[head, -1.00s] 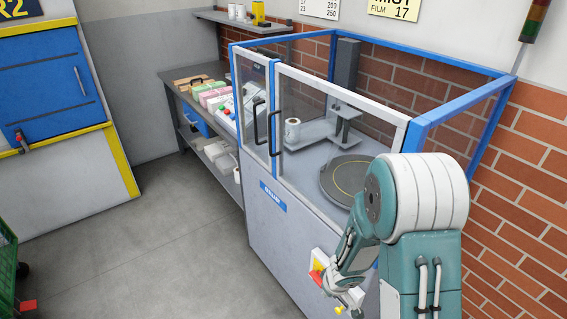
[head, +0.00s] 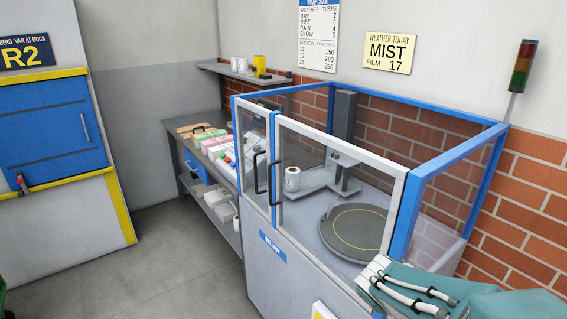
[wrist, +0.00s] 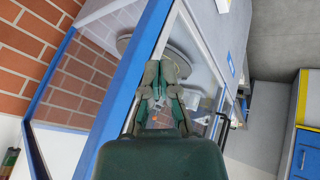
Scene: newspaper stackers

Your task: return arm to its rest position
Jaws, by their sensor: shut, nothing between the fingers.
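My gripper (wrist: 160,78) shows in the wrist view, with its fingers together and nothing between them. It is over the blue and white frame of the wrapping machine (head: 398,205), close to its front corner as seen from the wrist. In the head view my gripper is out of sight; only part of my arm shows at the lower right, folded low in front of the machine. The machine's round turntable (head: 355,232) is bare.
A side bench (head: 190,135) holds bundles in several colours. A film roll (head: 292,178) stands inside the machine. A blue hatch (head: 50,137) is at the left. A signal tower (head: 524,65) rises at the right. The grey floor (head: 185,265) is clear.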

